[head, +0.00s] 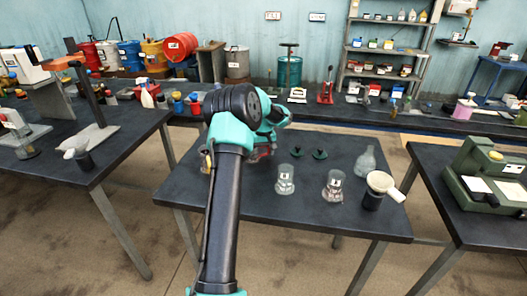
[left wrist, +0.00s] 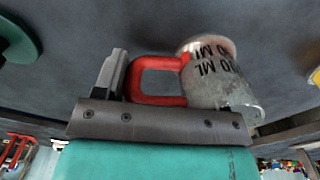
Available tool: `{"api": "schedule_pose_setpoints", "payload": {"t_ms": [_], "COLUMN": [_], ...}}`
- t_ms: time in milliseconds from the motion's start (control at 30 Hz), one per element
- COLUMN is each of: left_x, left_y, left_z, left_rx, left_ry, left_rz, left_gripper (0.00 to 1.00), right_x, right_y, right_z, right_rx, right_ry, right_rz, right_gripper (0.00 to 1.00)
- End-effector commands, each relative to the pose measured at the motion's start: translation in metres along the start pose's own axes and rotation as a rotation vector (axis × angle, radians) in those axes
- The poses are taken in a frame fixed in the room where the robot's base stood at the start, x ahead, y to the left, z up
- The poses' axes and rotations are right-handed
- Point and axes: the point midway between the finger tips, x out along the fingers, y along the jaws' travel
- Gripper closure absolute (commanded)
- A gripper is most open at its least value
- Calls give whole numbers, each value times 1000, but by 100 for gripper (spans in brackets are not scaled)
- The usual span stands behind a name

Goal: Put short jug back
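A short metal jug (left wrist: 222,80) with a red handle (left wrist: 158,80) and black lettering ending in "ML" fills the middle right of the left wrist view. In the head view only a bit of its red (head: 262,152) shows below my left gripper (head: 268,140), over the back left of the middle table. One finger of that gripper stands beside the handle's outer side in the left wrist view. The other finger is hidden, so I cannot tell whether the handle is clamped. Whether the jug touches the table is also unclear. My right gripper is out of view.
On the middle table (head: 260,210) stand two glass jars (head: 285,180) (head: 333,186), two small green-topped items (head: 320,154), a clear bottle (head: 366,161) and a dark cup with a pale top (head: 373,198). The table's front strip is clear.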

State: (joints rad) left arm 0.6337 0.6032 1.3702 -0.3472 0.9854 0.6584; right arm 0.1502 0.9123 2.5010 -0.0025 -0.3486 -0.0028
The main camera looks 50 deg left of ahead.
Motion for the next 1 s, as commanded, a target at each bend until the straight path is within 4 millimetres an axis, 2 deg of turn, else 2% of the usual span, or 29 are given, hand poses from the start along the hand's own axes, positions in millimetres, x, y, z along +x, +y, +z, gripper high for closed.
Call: {"api": "schedule_pose_setpoints", "payload": {"t_ms": [33, 233, 633, 867, 1000], "left_x": [0, 0, -7, -37, -64], "left_y": [0, 0, 0, 1, 0], "left_z": [0, 0, 0, 0, 0], "left_rx": [0, 0, 0, 0, -1], "left_ry": [0, 0, 2, 3, 4], "left_rz": [0, 0, 1, 2, 3], "left_gripper": [30, 11, 11, 11, 11], "right_x": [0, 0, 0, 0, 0], "right_y": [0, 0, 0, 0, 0], "right_z": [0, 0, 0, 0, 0], "right_rx": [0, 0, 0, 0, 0], "right_ry": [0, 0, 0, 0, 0], "right_rz": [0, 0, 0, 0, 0], "right_gripper": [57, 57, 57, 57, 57]}}
